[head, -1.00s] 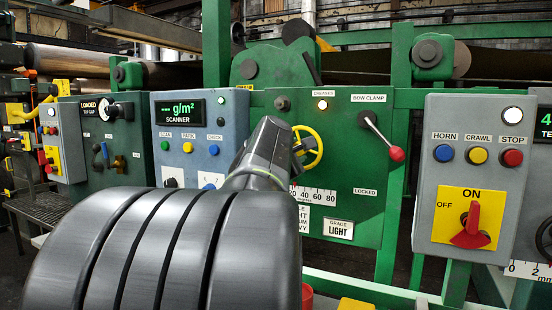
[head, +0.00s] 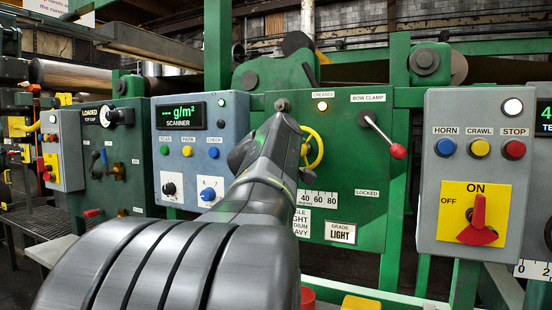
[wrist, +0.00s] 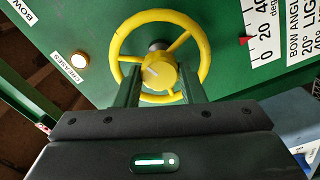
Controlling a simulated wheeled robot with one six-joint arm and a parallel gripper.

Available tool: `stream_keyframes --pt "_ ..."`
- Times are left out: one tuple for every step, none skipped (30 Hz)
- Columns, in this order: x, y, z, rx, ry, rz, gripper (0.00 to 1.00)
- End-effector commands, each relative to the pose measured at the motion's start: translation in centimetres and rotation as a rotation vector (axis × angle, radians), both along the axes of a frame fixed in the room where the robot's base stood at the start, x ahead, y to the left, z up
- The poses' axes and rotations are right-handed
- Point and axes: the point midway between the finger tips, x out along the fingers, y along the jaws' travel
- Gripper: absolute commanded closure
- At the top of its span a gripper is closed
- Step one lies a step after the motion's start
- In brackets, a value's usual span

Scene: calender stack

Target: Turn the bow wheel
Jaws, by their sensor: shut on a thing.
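The bow wheel (wrist: 204,62) is a yellow handwheel with spokes and a round hub, mounted on a green panel. In the head view the wheel (head: 316,148) shows only its right part; my arm hides the rest. In the wrist view my gripper (wrist: 158,78) has one finger on each side of the yellow hub, shut on it inside the rim. A white bow angle scale (wrist: 268,38) in degrees is right of the wheel, with a red pointer (wrist: 246,41) near the 20 mark.
A lit round lamp (wrist: 80,60) labelled CREASES is beside the wheel. The bow clamp lever (head: 384,136) with its red knob is to the right. A grey box (head: 476,200) carries HORN, CRAWL and STOP buttons and a red switch. The scanner box (head: 199,150) is at left.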

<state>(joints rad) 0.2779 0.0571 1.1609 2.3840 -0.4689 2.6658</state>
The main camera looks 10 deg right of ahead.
Motion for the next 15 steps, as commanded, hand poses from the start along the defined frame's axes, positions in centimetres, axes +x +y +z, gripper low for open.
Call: stream_keyframes --pt "0.03 -0.06 -0.5 0.035 -0.019 -0.002 0.87" --pt "0.03 -0.06 -0.5 0.058 -0.034 -0.002 0.87" --pt "0.03 -0.07 -0.48 0.084 -0.052 -0.002 0.87" --pt "0.02 -0.07 -0.46 0.104 -0.066 -0.002 0.87" --pt "0.03 -0.08 -0.43 0.122 -0.079 -0.002 0.87" --pt "0.02 -0.08 -0.4 0.146 -0.095 -0.002 0.87" --pt "0.03 -0.08 -0.4 0.164 -0.107 -0.002 0.87" --pt "0.02 -0.07 -0.39 0.18 -0.117 -0.002 0.87" --pt "0.03 -0.06 -0.38 0.201 -0.131 -0.002 0.87" --pt "0.04 -0.07 -0.37 0.214 -0.14 -0.002 0.87" --pt "0.03 -0.08 -0.36 0.228 -0.149 -0.002 0.87" --pt "0.02 -0.07 -0.32 0.243 -0.16 -0.002 0.87" --pt "0.02 -0.08 -0.31 0.254 -0.168 -0.002 0.87" --pt "0.02 -0.08 -0.29 0.265 -0.175 -0.002 0.87" --pt "0.02 -0.08 -0.27 0.277 -0.183 -0.002 0.87"
